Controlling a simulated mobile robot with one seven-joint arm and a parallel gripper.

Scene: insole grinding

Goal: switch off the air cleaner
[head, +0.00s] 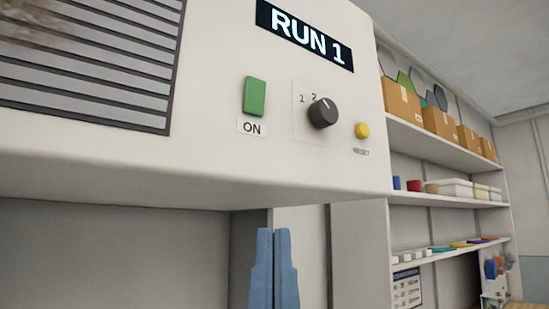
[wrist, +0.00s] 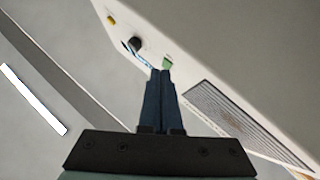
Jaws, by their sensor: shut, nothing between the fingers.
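The air cleaner (head: 210,160) is a white overhead unit with a lit display (head: 305,36) that reads "RUN 1". Its green switch (head: 254,97) has the label "ON" (head: 252,128) under it. A black knob (head: 323,113) with marks 1 and 2 and a yellow reset button (head: 362,130) are to its right. My gripper (head: 273,232) is shut and empty, pointing up below the unit's lower edge in the head view. In the wrist view my gripper (wrist: 161,72) has its tips just below the green switch (wrist: 167,61) in the picture; I cannot tell whether they touch.
A grille (head: 85,60) covers the unit's left front. Shelves (head: 440,140) at the right hold cardboard boxes (head: 402,100), cups and white containers. The unit's underside (head: 150,192) overhangs above my gripper. The space in front of the panel looks clear.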

